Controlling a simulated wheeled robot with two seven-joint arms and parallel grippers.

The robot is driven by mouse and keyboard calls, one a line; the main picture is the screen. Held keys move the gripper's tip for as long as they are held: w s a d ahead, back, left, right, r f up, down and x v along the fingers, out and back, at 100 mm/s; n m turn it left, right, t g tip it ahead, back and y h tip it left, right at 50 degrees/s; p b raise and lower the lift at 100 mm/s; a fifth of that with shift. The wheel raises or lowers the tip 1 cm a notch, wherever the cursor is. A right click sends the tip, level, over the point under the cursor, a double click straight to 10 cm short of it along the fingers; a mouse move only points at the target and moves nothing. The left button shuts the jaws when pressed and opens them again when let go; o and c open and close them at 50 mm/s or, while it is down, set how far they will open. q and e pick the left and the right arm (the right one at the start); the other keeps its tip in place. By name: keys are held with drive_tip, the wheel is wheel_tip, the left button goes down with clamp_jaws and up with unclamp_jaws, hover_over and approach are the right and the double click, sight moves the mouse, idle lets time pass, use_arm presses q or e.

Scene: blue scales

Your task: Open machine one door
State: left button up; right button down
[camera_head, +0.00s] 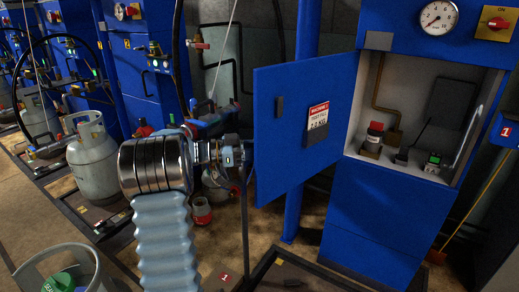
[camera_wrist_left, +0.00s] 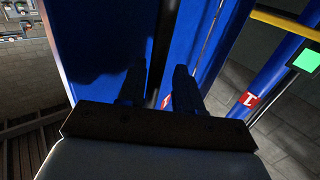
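The blue machine one door (camera_head: 305,125) stands swung wide open to the left of its cabinet (camera_head: 375,215). It carries a white and red label (camera_head: 317,122) reading machine 1. My left gripper (camera_head: 240,155) is beside the door's free left edge, and its fingertips are hard to make out there. In the left wrist view the two dark fingers of my left gripper (camera_wrist_left: 159,78) are apart, with blue panels and a dark gap beyond them. I cannot tell whether they touch the door. My right gripper is not in view.
A gauge (camera_head: 438,16) sits above. Gas cylinders (camera_head: 93,160) and more blue machines stand at left. A low dark frame (camera_head: 290,272) lies in front.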

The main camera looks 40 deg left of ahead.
use_arm(q)
drive_tip(key=b+v, duration=0.1)
drive_tip(key=v, duration=1.3)
drive_tip(key=shift+w+f, duration=0.1)
